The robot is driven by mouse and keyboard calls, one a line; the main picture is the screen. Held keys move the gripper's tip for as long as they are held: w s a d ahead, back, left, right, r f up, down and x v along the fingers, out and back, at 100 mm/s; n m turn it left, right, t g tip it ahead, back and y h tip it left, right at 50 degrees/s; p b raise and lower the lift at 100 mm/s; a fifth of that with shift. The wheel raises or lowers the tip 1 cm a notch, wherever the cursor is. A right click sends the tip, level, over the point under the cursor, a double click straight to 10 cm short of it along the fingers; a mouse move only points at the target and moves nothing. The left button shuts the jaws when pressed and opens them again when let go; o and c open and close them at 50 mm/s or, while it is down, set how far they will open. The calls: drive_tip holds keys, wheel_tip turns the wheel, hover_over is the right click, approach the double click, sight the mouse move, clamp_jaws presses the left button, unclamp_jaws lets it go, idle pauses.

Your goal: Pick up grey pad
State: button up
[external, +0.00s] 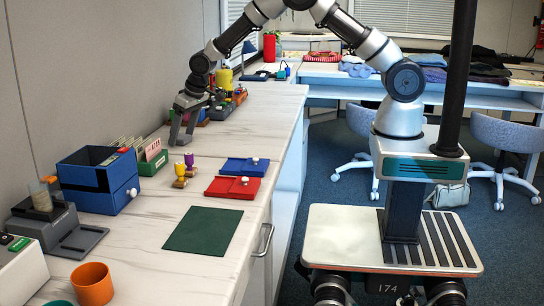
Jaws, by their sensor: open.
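My gripper (181,141) is over the left part of the white counter (290,105), pointing down, with its two fingers apart. Nothing shows between the fingers. I cannot clearly pick out a grey pad. A dark grey flat piece (82,241) lies at the left, beside a dark grey stand (45,220); I cannot tell whether it is the pad. Small items behind my gripper are partly hidden by it.
A blue box (90,183), a green card box (152,163), yellow and purple stamps (184,172), red tray (232,188), blue tray (245,166), dark green mat (203,230) and orange cup (92,284) stand on the counter. Its right front is fairly clear.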

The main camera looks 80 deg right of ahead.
drive_tip(key=c, duration=1.1)
